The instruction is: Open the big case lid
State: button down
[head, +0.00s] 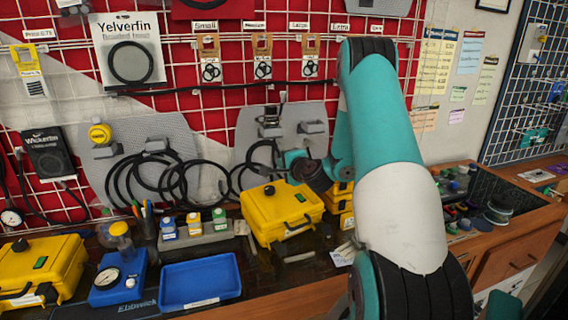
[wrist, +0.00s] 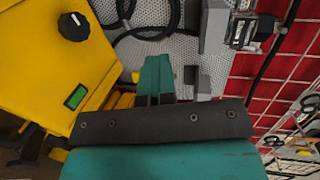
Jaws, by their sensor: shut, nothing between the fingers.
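A yellow case (head: 283,212) with a black knob on top and a green label stands mid-bench, its lid shut. The same kind of case (wrist: 60,65), with knob and green label, fills the left of the wrist view. Another yellow case (head: 40,268) stands at the far left, also shut; I cannot tell which is the big one. My gripper (wrist: 153,62) is shut and empty, its teal fingers together beside the yellow case in the wrist view. In the head view my gripper (head: 292,158) is above and behind the middle case, apart from it.
Smaller yellow boxes (head: 340,198) are stacked right of the middle case, partly behind my arm. A blue tray (head: 200,283) and a blue gauge box (head: 118,278) stand to its left. Small bottles (head: 194,222) stand left of the case.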

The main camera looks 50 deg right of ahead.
jog(key=c, duration=1.8)
grip_release()
jog(key=shift+c, duration=0.2)
jog(key=o, duration=0.6)
jog(key=shift+o, duration=0.2)
jog(key=b+v, duration=1.6)
jog(key=v, duration=0.1)
jog(key=shift+s+b, duration=0.25)
jog(key=shift+b, duration=0.1)
jog(key=shift+a, duration=0.1)
